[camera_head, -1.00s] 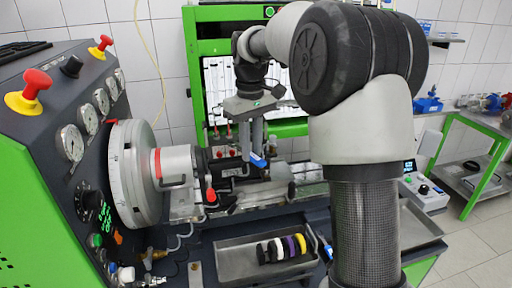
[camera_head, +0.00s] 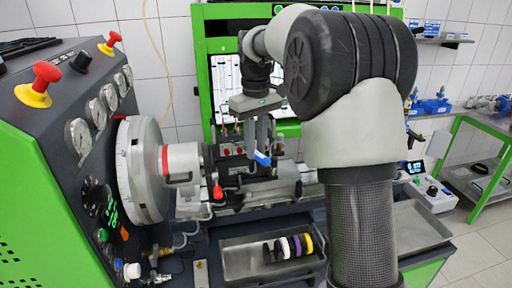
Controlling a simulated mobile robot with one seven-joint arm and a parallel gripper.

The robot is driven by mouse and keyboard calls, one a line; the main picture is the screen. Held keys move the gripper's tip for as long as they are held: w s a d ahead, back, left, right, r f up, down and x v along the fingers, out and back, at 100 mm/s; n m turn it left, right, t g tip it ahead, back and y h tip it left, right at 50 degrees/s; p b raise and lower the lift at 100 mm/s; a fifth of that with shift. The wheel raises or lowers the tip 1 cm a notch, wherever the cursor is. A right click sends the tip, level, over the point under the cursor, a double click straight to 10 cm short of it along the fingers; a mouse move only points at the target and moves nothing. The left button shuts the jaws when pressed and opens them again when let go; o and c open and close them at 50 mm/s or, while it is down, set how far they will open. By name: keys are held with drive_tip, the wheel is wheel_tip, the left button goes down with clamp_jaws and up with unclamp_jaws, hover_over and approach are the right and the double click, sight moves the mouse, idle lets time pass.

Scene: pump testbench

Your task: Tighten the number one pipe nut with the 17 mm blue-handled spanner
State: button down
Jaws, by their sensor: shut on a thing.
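My gripper (camera_head: 256,150) points down over the testbench, near its middle. It is shut on the blue-handled spanner (camera_head: 262,159), of which only a short blue part shows between and beside the fingers. The spanner is just above or at the dark fittings right of the clamped pump (camera_head: 183,163). The number one pipe nut cannot be made out at this size, so I cannot tell whether the spanner touches it.
A tray (camera_head: 240,262) with several coloured rings lies at the bench front. A green-sided control console (camera_head: 40,190) with gauges and red knobs stands left, beside a large grey disc (camera_head: 142,170). A small control box (camera_head: 430,195) and green side table (camera_head: 480,122) are right.

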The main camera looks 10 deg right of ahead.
sight(243, 144)
drive_tip(key=shift+w+r+p, duration=0.2)
drive_tip(key=shift+w+p, duration=0.05)
drive_tip(key=shift+p, duration=0.15)
drive_tip(key=shift+w+a+p, duration=0.4)
drive_tip(key=shift+w+p, duration=0.25)
drive_tip(key=shift+p, duration=0.1)
drive_tip(key=shift+w+a+f+p, duration=0.1)
drive_tip(key=shift+w+a+p, duration=0.15)
drive_tip(key=shift+w, duration=0.2)
drive_tip(key=shift+w+a+f+p, duration=0.1)
drive_tip(key=shift+w+a+p, duration=0.1)
drive_tip(key=shift+w, duration=0.25)
drive_tip(key=shift+w, duration=0.25)
drive_tip(key=shift+w+a, duration=0.2)
drive_tip(key=shift+w, duration=0.1)
drive_tip(key=shift+w, duration=0.15)
drive_tip(key=shift+w+a, duration=0.2)
drive_tip(key=shift+w, duration=0.15)
